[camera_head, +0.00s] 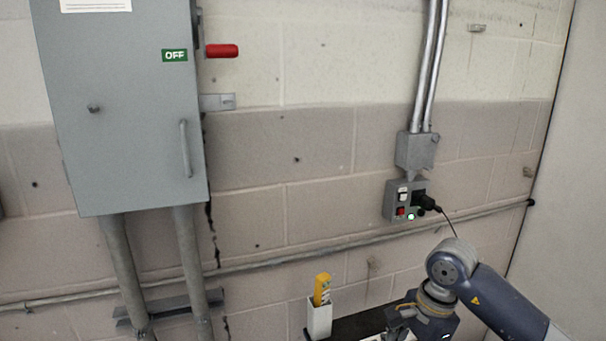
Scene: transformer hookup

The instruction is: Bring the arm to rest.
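My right arm comes in from the lower right of the head view, its dark blue link and grey joint in front of the wall. My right gripper (401,333) is at the bottom edge, low over a dark surface. Its fingers are mostly cut off by the frame, so I cannot tell whether they are open or shut, or whether they hold anything. My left arm and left gripper are not in view.
A grey cabinet (125,130) with a green OFF label and red lever (222,50) hangs at left. A small control box (393,200) on the wall has a black plug (428,203) and a green light. A white holder (319,319) with a yellow tool (322,289) stands left of my gripper.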

